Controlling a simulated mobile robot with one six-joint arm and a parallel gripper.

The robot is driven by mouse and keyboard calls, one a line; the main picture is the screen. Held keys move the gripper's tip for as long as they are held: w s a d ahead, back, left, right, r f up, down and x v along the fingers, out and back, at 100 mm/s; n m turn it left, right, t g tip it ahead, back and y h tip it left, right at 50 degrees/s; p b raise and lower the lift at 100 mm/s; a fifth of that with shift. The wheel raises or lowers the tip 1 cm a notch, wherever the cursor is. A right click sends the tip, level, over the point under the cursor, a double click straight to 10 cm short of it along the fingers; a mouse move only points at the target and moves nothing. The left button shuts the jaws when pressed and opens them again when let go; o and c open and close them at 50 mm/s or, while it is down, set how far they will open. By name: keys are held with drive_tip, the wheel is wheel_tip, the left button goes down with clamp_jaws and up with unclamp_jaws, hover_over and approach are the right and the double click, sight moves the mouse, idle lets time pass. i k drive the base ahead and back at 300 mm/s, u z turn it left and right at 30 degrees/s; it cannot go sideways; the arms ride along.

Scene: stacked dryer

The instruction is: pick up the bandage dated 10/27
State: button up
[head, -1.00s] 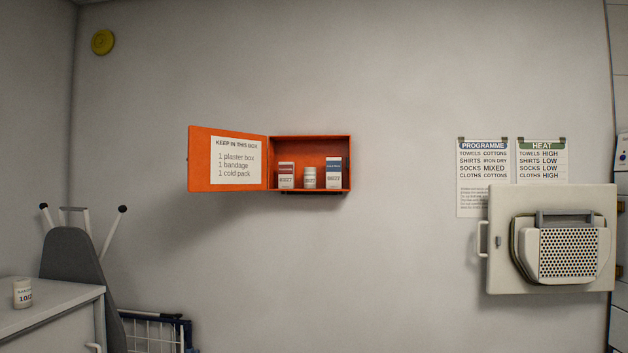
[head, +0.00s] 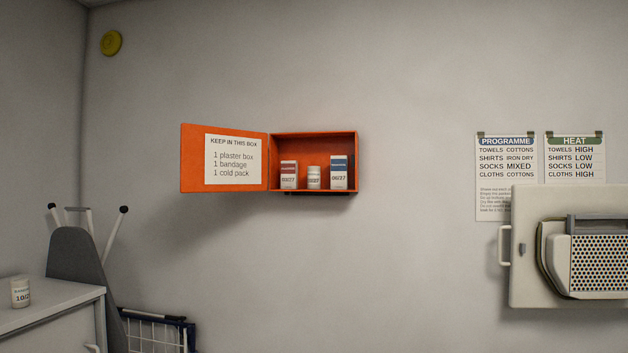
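A small white cylindrical bandage tub (head: 20,292) stands upright on a white cabinet top at the lower left. Its label shows "10/2" and the last digit is turned out of sight. Another small white tub (head: 314,177) stands in the open orange wall box (head: 355,165), between a red-and-white box (head: 289,175) and a blue-and-white box (head: 339,173). The date on that tub is too small to read. My gripper is not in view.
The white cabinet (head: 50,305) fills the lower left corner. Behind it are a grey ironing board (head: 78,258) and a wire rack (head: 155,332). A beige door with a perforated panel (head: 525,270) juts out at right.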

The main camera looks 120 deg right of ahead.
sight(313, 174)
drive_tip(key=z, duration=0.15)
drive_tip(key=k, duration=2.85)
drive_tip(key=z, duration=0.8)
drive_tip(key=i, duration=0.25)
drive_tip(key=z, duration=0.05)
